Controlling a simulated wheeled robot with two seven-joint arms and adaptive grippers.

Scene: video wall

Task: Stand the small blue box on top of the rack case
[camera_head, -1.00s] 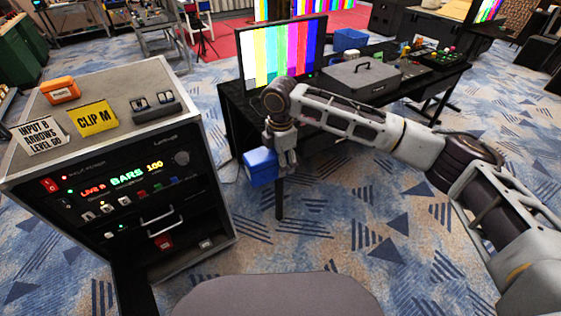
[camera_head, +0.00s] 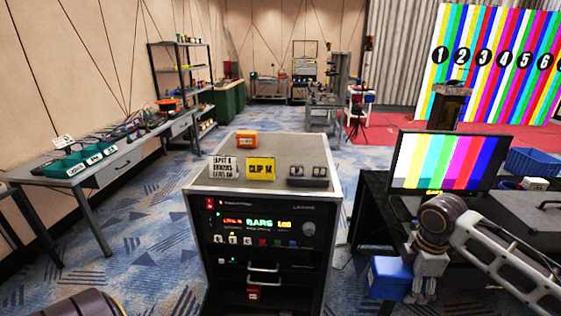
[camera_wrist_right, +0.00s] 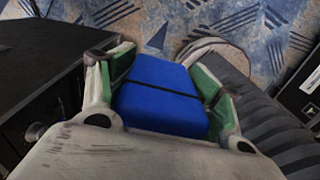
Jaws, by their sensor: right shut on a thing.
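The small blue box (camera_head: 389,278) is held by my right gripper (camera_head: 420,284) at the lower right of the head view, to the right of the rack case and below its top. In the right wrist view, the blue box (camera_wrist_right: 163,95) sits between both fingers of the right gripper (camera_wrist_right: 165,90), with a dark band across it. The rack case (camera_head: 265,215) stands upright in the middle of the head view, with a grey top and lit front panels. My left gripper is not in view.
On the case top are an orange box (camera_head: 246,139), a white sign card (camera_head: 222,167), a yellow CLIP M card (camera_head: 261,170) and a dark two-part item (camera_head: 307,176). Bare top shows between the orange box and the right edge. A monitor (camera_head: 450,162) stands on the desk at right.

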